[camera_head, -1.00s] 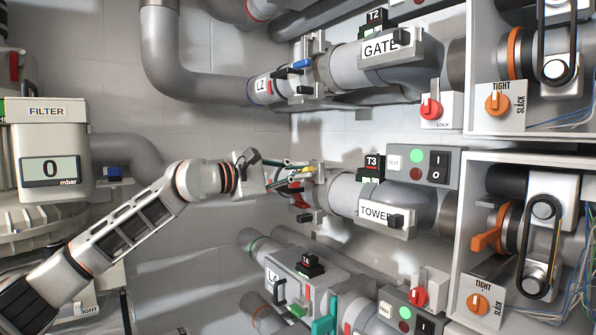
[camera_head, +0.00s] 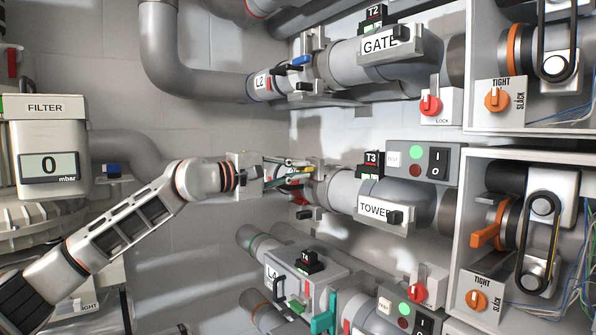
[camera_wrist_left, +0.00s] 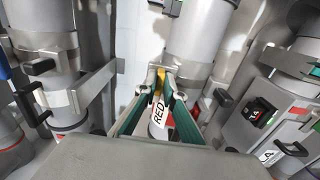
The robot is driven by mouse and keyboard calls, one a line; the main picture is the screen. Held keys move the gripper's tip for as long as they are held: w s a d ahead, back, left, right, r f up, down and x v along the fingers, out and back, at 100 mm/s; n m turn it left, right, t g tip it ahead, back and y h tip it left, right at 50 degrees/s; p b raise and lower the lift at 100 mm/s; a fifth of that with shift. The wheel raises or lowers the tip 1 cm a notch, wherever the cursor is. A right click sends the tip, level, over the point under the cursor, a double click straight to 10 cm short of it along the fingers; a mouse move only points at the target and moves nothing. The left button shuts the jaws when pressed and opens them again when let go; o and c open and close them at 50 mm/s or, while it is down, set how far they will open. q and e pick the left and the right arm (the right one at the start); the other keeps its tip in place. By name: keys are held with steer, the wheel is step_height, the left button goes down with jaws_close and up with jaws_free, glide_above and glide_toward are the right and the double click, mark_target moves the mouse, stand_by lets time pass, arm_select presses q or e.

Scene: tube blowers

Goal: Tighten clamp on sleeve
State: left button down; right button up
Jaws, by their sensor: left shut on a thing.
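My left gripper (camera_head: 305,170) reaches in from the left at the sleeve end of the TOWER pipe (camera_head: 345,190). In the left wrist view its two green fingers (camera_wrist_left: 161,86) come together on a small yellow lever (camera_wrist_left: 161,76) at a grey metal clamp band (camera_wrist_left: 190,80). In the head view a red part (camera_head: 295,184) shows just under the fingers. How tight the clamp is cannot be told. My right gripper is not in view.
The GATE pipe (camera_head: 350,65) runs above and another pipe line with a black T4 tag (camera_head: 309,260) runs below, close to my arm. TIGHT/SLACK switches (camera_head: 477,300) sit on open drive boxes at right. A FILTER unit (camera_head: 45,150) showing 0 stands at left.

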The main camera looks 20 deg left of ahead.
arm_select(q)
steer(key=c, duration=2.1)
jaws_free()
steer(key=shift+c, duration=0.2)
steer(key=shift+s, duration=0.1)
steer(key=v, duration=1.1)
steer(key=shift+s+a, duration=0.3)
steer(key=shift+f, duration=0.1)
